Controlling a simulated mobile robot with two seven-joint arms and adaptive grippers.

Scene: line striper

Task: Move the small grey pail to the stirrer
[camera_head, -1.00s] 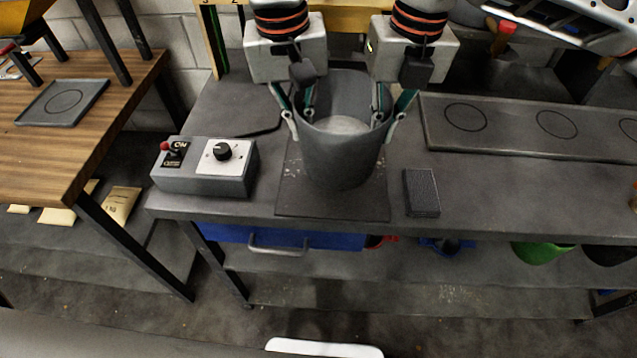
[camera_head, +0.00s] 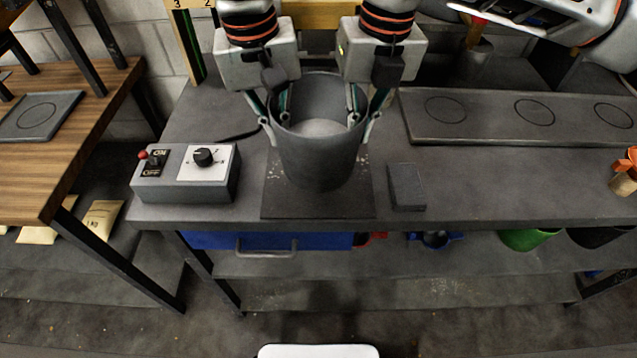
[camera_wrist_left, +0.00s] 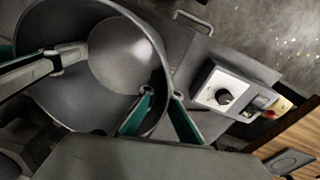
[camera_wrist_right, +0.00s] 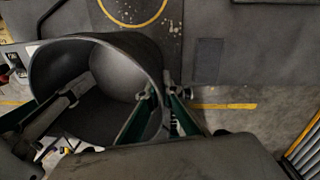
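The small grey pail (camera_head: 316,165) hangs upright between my two grippers, with its open mouth and pale inside showing. It is over a dark square plate (camera_head: 352,205) on the grey bench; I cannot tell whether its bottom touches. My left gripper (camera_head: 267,110) is shut on the pail's left rim, one finger inside and one outside. My right gripper (camera_head: 359,110) grips the right rim the same way. The wrist views show the pail (camera_wrist_left: 65,105) (camera_wrist_right: 90,75) with fingers across its rim. A control box (camera_head: 185,190) with an ON/OFF switch and dial stands left of the plate.
A dark block (camera_head: 407,187) lies right of the plate. A long tray (camera_head: 500,140) with marked circles is at the back right. A wooden table (camera_head: 70,155) is at the left. A blue drawer (camera_head: 210,240) and green bowl (camera_head: 525,240) are below the bench top.

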